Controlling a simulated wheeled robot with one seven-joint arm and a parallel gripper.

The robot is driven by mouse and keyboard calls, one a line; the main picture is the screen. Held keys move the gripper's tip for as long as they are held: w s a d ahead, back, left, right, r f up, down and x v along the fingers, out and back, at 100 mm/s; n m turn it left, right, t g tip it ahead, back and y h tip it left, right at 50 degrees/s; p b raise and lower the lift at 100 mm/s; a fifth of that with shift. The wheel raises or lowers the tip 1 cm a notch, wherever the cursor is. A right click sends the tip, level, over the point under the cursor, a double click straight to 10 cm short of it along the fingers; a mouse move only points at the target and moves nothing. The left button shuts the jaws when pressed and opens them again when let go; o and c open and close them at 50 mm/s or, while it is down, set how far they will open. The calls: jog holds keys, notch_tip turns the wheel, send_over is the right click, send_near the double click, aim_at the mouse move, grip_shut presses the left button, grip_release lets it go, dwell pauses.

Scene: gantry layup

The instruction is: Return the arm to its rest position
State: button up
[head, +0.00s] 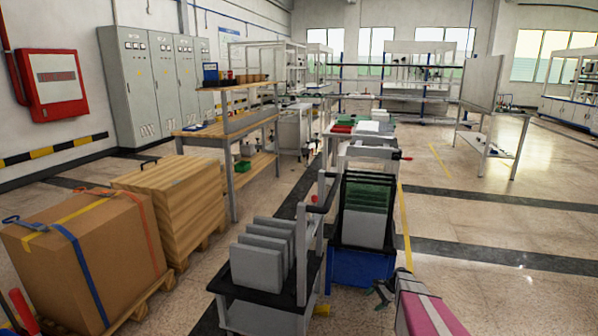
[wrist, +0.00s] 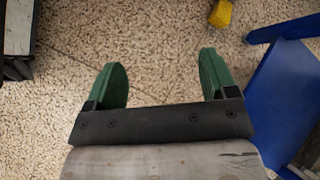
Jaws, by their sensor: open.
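My gripper (head: 376,291) is at the bottom of the head view, right of centre, at the end of my pink and grey arm (head: 428,308). It is low, in front of the blue base of a cart. In the wrist view, my gripper (wrist: 162,66) shows two green fingers spread wide apart. Only speckled floor (wrist: 160,40) shows between them, so the gripper is open and empty.
A blue-based cart (head: 360,268) with dark racks stands close to my gripper. Left of it is a black cart (head: 262,296) holding upright grey panels. A strapped carton (head: 90,255) sits on a pallet at left. Floor at right (head: 520,270) is clear.

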jog(key=s+a+r+n+h, duration=0.4)
jog(key=s+a+r+n, duration=0.2)
jog(key=s+r, duration=0.5)
jog(key=s+a+r+n+h, duration=0.4)
jog(key=s+a+r, duration=0.5)
jog(key=r, duration=0.7)
jog(key=s+n, duration=0.2)
jog(key=s, duration=0.1)
jog(key=shift+a+r+t, duration=0.25)
jog(key=shift+a+t, duration=0.05)
jog(key=shift+a, duration=0.1)
jog(key=shift+s, duration=0.1)
